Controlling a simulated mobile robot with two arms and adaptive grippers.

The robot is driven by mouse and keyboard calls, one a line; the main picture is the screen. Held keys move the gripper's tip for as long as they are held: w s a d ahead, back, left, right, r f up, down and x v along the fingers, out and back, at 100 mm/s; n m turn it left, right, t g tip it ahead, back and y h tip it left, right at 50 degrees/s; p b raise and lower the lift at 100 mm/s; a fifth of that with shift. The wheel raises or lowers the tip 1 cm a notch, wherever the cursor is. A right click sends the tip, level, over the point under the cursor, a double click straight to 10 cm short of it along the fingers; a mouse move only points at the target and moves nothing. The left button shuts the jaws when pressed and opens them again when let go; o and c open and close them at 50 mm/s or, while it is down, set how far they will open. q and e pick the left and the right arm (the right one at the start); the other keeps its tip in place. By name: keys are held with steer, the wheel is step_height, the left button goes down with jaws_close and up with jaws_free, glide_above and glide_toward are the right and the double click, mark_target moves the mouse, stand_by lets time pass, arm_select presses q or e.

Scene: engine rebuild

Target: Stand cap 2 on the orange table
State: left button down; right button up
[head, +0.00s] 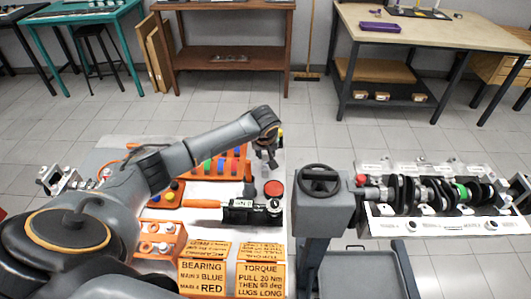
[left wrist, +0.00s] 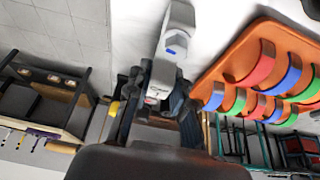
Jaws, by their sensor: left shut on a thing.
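My left gripper (head: 270,160) is over the far right part of the white work surface. In the left wrist view its dark fingers (left wrist: 160,105) are shut on a pale grey metal cap (left wrist: 178,40) with a small blue mark. A mark on the lower part is too small to read, so I cannot confirm it is cap 2. In the head view the cap is mostly hidden by the gripper. No table with an orange top is clear; an orange rack (left wrist: 245,80) with coloured half-rings lies beside the gripper. My right gripper is not in view.
A grey stand with a handwheel (head: 320,180) is to the right, beside a crankshaft (head: 415,193) on a white engine block.

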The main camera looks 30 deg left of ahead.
arm_select(q)
steer(key=shift+f, duration=0.1)
steer(key=c, duration=1.2)
jaws_free()
steer(key=shift+o, duration=0.2)
steer(key=v, duration=1.2)
steer(key=shift+b, duration=0.35)
steer(key=shift+r, duration=0.25)
